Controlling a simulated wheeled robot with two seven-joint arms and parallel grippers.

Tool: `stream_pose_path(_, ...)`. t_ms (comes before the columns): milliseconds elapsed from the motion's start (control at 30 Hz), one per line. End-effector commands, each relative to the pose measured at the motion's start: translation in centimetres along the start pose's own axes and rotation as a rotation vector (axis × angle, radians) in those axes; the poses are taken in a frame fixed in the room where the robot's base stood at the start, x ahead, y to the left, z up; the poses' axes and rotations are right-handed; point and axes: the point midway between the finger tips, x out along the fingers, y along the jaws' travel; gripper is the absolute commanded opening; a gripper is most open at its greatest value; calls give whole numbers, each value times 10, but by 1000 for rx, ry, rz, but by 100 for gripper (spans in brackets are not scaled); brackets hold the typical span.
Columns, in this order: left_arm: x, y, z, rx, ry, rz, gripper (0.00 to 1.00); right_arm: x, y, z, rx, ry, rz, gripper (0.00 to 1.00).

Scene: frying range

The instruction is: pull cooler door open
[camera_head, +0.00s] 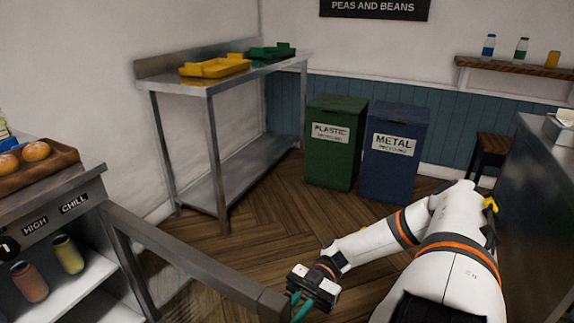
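The cooler (60,207) stands at the left, with a control strip marked HIGH and CHILL. Its door (190,262), a grey metal frame around a see-through pane, stands swung out from the cooler front toward the middle of the view. Two jars, one reddish (30,283) and one yellow-green (68,254), show on a white shelf inside. My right gripper (302,307) is just beyond the door's free end, its teal fingers pointing down. The lower picture edge cuts off that area, and I cannot tell whether they touch the door or a handle. My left gripper is not in view.
A wooden tray (62,163) with buns sits on the cooler top. A steel table (209,195) with yellow and green trays stands behind. A green bin (334,163) and a blue bin (391,178) stand at the back. A counter (540,190) is at right. Wooden floor between is clear.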

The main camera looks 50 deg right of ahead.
Motion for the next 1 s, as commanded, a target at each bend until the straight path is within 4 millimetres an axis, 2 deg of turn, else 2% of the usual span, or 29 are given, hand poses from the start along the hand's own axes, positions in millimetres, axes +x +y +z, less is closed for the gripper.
stream_pose_path(200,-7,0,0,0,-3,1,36,-7,-4,-2,2,9,-9,0)
stream_pose_path(533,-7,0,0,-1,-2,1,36,-7,-6,-1,-1,10,-13,0)
stream_pose_path(567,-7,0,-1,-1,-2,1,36,-7,-6,-1,-2,10,-13,20)
stream_pose_path(667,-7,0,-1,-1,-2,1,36,-7,-5,-1,-2,8,-11,36)
stream_pose_path(1000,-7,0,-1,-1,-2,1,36,-10,-4,0,-2,5,-8,36)
